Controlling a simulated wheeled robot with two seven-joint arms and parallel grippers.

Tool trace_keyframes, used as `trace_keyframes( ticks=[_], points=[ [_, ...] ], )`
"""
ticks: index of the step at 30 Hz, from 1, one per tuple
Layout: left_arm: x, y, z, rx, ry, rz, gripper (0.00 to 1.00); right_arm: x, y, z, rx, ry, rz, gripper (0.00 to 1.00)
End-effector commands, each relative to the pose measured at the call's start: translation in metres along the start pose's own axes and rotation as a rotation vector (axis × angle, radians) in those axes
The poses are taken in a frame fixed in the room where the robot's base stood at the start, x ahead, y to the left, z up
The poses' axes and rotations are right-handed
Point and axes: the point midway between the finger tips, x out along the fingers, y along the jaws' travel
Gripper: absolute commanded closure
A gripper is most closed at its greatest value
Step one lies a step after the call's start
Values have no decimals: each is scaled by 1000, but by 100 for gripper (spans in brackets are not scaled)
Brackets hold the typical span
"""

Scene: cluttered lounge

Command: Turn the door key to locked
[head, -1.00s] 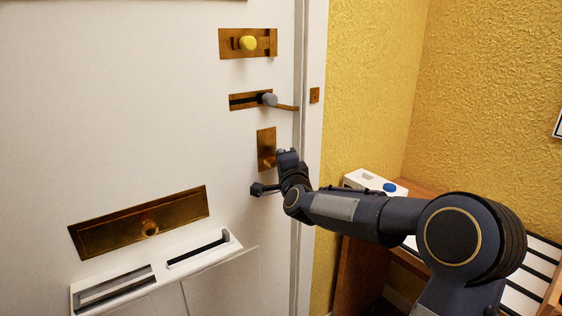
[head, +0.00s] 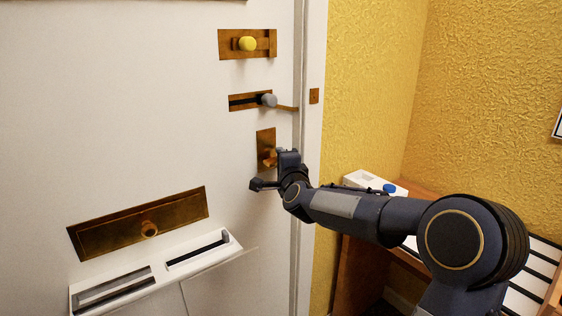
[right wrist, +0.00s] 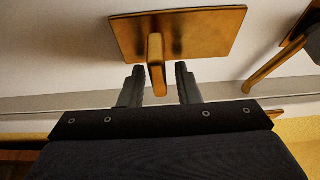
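The brass key (head: 268,160) sticks out of a brass lock plate (head: 265,136) on the white door, below two bolts. In the right wrist view the key (right wrist: 156,66) points towards my gripper from its plate (right wrist: 205,38). My right gripper (right wrist: 160,82) has its two dark fingers apart, one on each side of the key's end, with narrow gaps showing. In the head view the right gripper (head: 280,152) is at the plate's right edge and hides part of it. My left gripper is in neither view.
A yellow-knobbed bolt (head: 247,43) and a grey-knobbed slide bolt (head: 268,100) sit above the lock. A brass mail slot plate (head: 140,222) and a white holder (head: 205,250) are lower left. A wooden shelf unit (head: 350,275) stands right of the door.

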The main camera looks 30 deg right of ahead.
Motion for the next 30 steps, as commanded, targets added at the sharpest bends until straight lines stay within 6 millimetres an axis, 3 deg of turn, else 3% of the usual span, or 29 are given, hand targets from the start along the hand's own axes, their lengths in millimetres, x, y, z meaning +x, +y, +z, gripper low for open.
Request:
trace_keyframes(
  ticks=[11,22,30],
  points=[
    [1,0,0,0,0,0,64,-5,0,0,-1,0,0,66],
    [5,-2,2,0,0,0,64,-64,-1,0,-1,0,-2,66],
    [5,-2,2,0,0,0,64,-78,0,0,0,0,0,66]
  ],
)
